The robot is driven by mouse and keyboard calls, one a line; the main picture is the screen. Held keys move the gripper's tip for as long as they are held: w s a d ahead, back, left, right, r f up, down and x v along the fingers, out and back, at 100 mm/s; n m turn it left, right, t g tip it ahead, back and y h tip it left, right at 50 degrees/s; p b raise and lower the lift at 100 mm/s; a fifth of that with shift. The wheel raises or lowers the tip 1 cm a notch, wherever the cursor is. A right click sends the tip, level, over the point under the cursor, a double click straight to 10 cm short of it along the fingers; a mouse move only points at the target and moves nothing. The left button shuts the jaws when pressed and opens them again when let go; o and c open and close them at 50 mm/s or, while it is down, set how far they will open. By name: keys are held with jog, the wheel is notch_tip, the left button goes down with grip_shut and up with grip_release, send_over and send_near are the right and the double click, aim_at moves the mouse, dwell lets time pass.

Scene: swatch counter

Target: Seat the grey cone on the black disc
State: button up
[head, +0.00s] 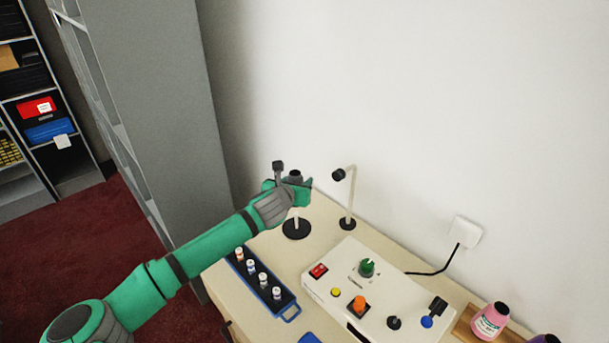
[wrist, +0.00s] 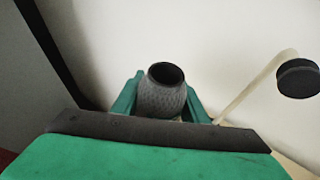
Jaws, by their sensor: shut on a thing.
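The grey cone (wrist: 160,98) is textured, with a dark open top, and stands roughly upright between the two green fingers of my gripper (wrist: 162,106). In the head view the cone (head: 295,175) shows only in part, and my gripper (head: 296,185) is shut on it. The black disc (head: 297,233) lies on the counter below my gripper, with a pale upright post (head: 296,214) rising from it. The cone is held above the disc, apart from it. The post's top is hidden by my gripper, so I cannot tell whether it reaches the cone.
A pale lamp-like stand (head: 350,195) with a black head (wrist: 298,78) is close on the right. A blue tray (head: 291,313) with several small bottles and a white control box (head: 372,276) are in front. A grey cabinet (head: 165,100) stands left, a wall behind.

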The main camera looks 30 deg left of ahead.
jog(key=shift+d+f, duration=0.1)
jog(key=shift+f, duration=4.5)
jog(key=shift+w+f, duration=0.15)
jog(key=shift+f, duration=0.2)
jog(key=shift+s+f, duration=0.2)
jog(key=shift+f, duration=0.55)
jog(key=shift+w, duration=0.1)
jog(key=o, duration=1.2)
